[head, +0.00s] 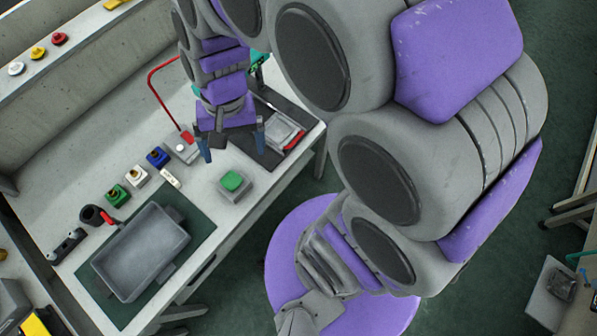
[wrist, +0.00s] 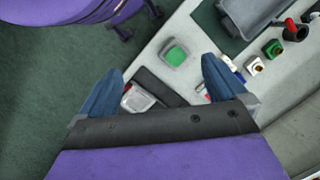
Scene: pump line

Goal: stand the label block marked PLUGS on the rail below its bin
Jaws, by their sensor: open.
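No lettering is readable, so I cannot tell which thing is the PLUGS label block. A small white block (head: 170,178) lies on the workbench (head: 225,207) near the blue fitting, and its marking is too small to read. Neither a labelled bin nor its rail can be made out. My gripper (head: 233,148) is open and empty above the right part of the bench, its blue fingers spread apart. In the wrist view my gripper (wrist: 161,72) also shows with nothing between its fingers.
A grey tray (head: 142,254) sits on a dark green mat. A green button box (head: 231,184), a blue fitting (head: 157,157), a green fitting (head: 117,195) and a red-handled black part (head: 94,215) stand on the bench. Coloured knobs (head: 38,53) line a ledge at upper left.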

